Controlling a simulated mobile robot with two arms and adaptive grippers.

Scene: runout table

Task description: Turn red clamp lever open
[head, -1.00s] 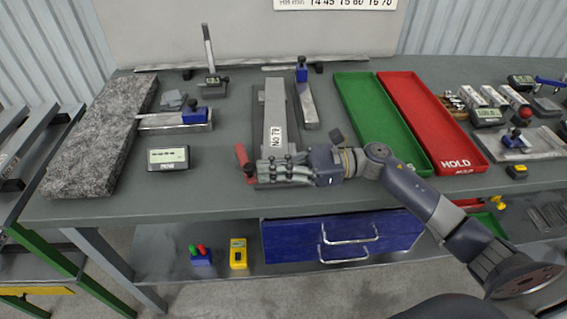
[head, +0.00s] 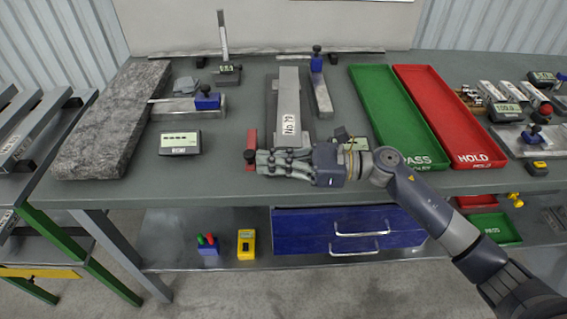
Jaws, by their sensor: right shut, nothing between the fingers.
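My right gripper (head: 263,162) reaches in from the right across the front of the fixture. It is shut and empty, its fingertips beside the lever's near end. I cannot tell whether they touch it. The gripper hides the near end of the fixture. My left gripper is out of view.
A dark display box (head: 180,143) and a granite plate (head: 112,122) lie to the left. A green PASS tray (head: 394,112) and a red HOLD tray (head: 446,112) lie right. The bench between the display box and fixture is clear.

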